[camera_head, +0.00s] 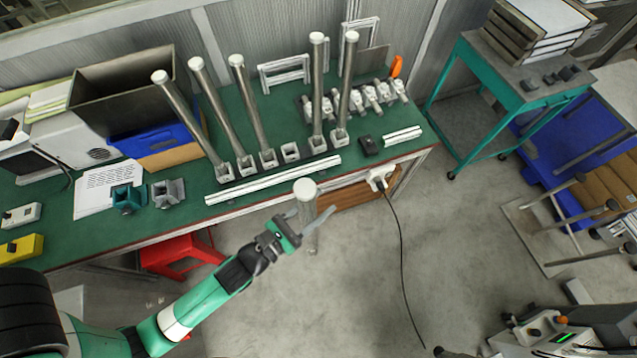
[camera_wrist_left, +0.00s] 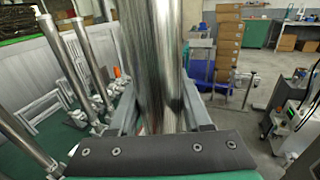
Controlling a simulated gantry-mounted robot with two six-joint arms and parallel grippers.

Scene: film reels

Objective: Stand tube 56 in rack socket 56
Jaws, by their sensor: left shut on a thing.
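My left gripper (camera_head: 309,218) is shut on a silvery metal tube with a white cap (camera_head: 304,188), in front of the bench's front edge. In the left wrist view the held tube (camera_wrist_left: 152,65) stands about upright between the two fingers; its lower end is hidden. On the green bench a row of square rack sockets holds several similar upright tubes. One socket (camera_head: 290,151) in the row is empty, between the third and fourth tubes from the left. The held tube is apart from it, nearer the camera. No numbers are readable. My right gripper is not in view.
A white rail (camera_head: 273,180) lies along the bench before the sockets. The standing tubes (camera_head: 243,100) and (camera_head: 317,90) flank the empty socket. Small metal fittings (camera_head: 375,92) and white frames (camera_head: 284,72) sit behind. A black box (camera_head: 368,145) is at right.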

